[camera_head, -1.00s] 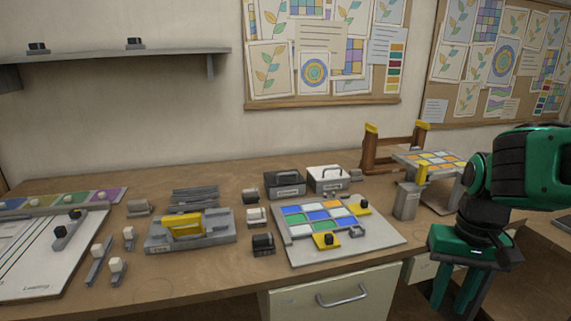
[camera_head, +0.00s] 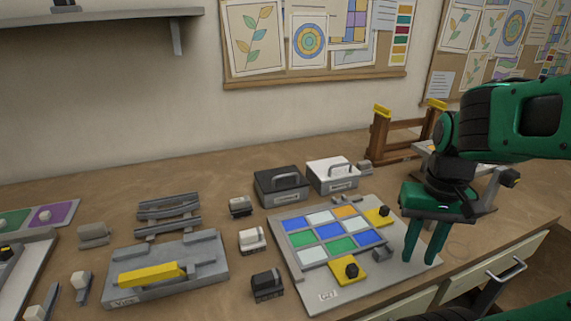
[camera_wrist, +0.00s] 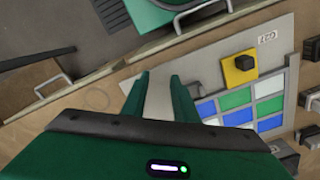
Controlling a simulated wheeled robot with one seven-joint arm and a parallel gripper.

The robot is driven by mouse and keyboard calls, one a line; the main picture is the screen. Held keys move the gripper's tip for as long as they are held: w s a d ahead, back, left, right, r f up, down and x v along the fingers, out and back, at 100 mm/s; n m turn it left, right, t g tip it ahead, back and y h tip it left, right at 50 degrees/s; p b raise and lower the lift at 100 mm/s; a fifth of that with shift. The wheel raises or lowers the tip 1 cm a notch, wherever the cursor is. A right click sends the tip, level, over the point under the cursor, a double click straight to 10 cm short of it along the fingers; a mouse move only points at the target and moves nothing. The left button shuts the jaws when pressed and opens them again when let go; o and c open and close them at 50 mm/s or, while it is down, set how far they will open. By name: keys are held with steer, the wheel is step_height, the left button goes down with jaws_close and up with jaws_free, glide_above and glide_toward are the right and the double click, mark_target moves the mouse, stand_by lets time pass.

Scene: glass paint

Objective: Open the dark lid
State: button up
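My gripper (camera_head: 425,258) hangs over the right edge of the colored-tile panel, well to the right of and nearer than the dark lid. Its two green fingers point down with a gap between them and nothing held. They also show apart in the wrist view (camera_wrist: 160,78). I cannot surely make out the dark lid in the wrist view.
The tile panel (camera_head: 312,282) with yellow knob plates lies before the boxes. Small blocks, such as a dark one (camera_head: 267,285), and a grey fixture with a yellow bar (camera_head: 150,273) lie left. A wooden rack (camera_head: 400,148) stands back right. Drawers are below the front edge.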

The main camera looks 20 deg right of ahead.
steer(key=shift+s+r, duration=0.2)
steer(key=shift+s, duration=0.1)
steer(key=w+r+n, duration=0.4)
steer(key=w+n, duration=0.1)
steer(key=w, duration=0.1)
steer(key=n+t, duration=0.2)
steer(key=n, duration=1.7)
glide_toward(290, 175)
steer(key=f, duration=0.3)
steer(key=w+f, duration=0.1)
steer(key=f, duration=0.3)
steer(key=shift+w+a, duration=0.15)
steer(key=shift+w, duration=0.05)
steer(key=shift+c, duration=0.2)
jaws_close()
